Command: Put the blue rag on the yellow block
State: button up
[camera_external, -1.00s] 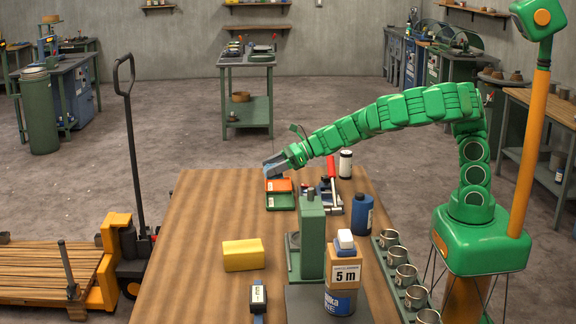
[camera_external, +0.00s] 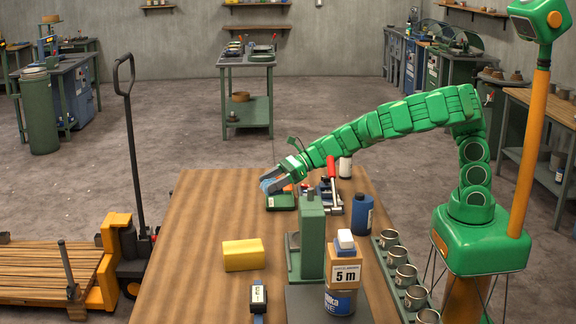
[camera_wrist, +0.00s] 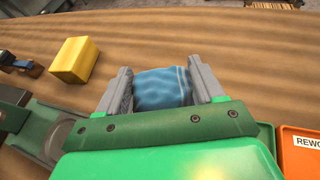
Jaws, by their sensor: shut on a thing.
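The yellow block (camera_external: 243,255) lies on the wooden table, left of the green stand; it also shows in the wrist view (camera_wrist: 75,60), left of my gripper. My gripper (camera_external: 268,184) is at the far part of the table, by the green tray. In the wrist view my gripper (camera_wrist: 161,88) is shut on the blue rag (camera_wrist: 162,88), which sits between the two grey fingers. The rag also shows in the external view (camera_external: 269,186) as a small blue patch at the fingertips. The block is well apart from the rag, nearer the table's front.
Green and orange trays (camera_external: 281,202) lie below my gripper. A dark measuring device (camera_external: 258,299) lies near the front. The table's left side is clear.

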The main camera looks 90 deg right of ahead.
jog(key=w+a+f+n+g+y, duration=0.1)
jog(key=w+a+n+g+y, duration=0.15)
jog(key=a, duration=0.55)
jog(key=w+a+n+g+y, duration=0.1)
jog(key=w+a+n+y, duration=0.15)
jog(key=a, duration=0.65)
notch_tip(320, 180, up, 7)
jog(key=n+g+y, duration=0.3)
jog(key=n+g, duration=0.1)
jog(key=n, duration=0.1)
send_over(243, 246)
jog(key=shift+f, duration=4.85)
jog(key=o, duration=1)
jog(key=shift+f, duration=0.1)
jog(key=v, duration=1.2)
jog(key=shift+w, duration=0.15)
